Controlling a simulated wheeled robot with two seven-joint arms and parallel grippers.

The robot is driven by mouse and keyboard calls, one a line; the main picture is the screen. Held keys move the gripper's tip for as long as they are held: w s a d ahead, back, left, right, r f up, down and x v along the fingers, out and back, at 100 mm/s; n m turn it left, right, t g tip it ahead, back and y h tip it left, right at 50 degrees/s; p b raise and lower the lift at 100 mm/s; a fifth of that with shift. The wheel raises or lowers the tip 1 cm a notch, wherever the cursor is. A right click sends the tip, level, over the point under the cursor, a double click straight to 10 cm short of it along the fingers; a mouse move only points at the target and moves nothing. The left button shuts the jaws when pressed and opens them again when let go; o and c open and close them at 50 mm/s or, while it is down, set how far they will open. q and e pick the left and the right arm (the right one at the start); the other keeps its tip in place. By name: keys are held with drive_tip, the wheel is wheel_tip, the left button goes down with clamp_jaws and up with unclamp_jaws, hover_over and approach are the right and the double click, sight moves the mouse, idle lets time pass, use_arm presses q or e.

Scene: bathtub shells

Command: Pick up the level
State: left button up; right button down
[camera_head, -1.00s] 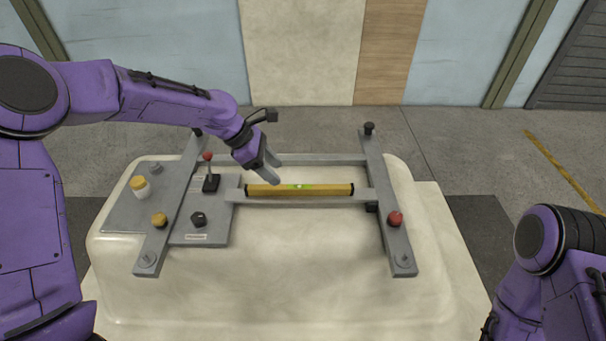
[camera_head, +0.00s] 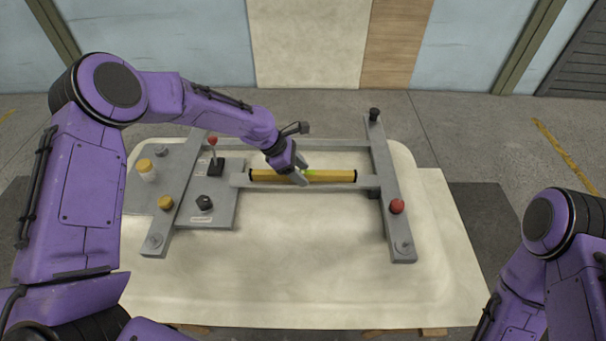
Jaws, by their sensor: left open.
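The level (camera_head: 335,176) is a yellow bar with black ends and a small green vial near its middle. It lies lengthwise along the grey crossbar of the metal frame on the bathtub shell. My left gripper (camera_head: 301,173) is over the level, just left of its middle, with its fingers open and spread across the bar's width. It hides part of the level, and I cannot tell whether the fingers touch it. My right arm (camera_head: 550,250) shows at the lower right; its gripper is out of view.
The pale bathtub shell (camera_head: 310,265) carries the grey frame (camera_head: 391,190). A red knob (camera_head: 397,206) sits on the right bar. The shell's front is clear.

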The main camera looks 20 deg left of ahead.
use_arm(q)
drive_tip(key=c, duration=0.9)
clamp_jaws()
drive_tip(key=shift+r, duration=0.1)
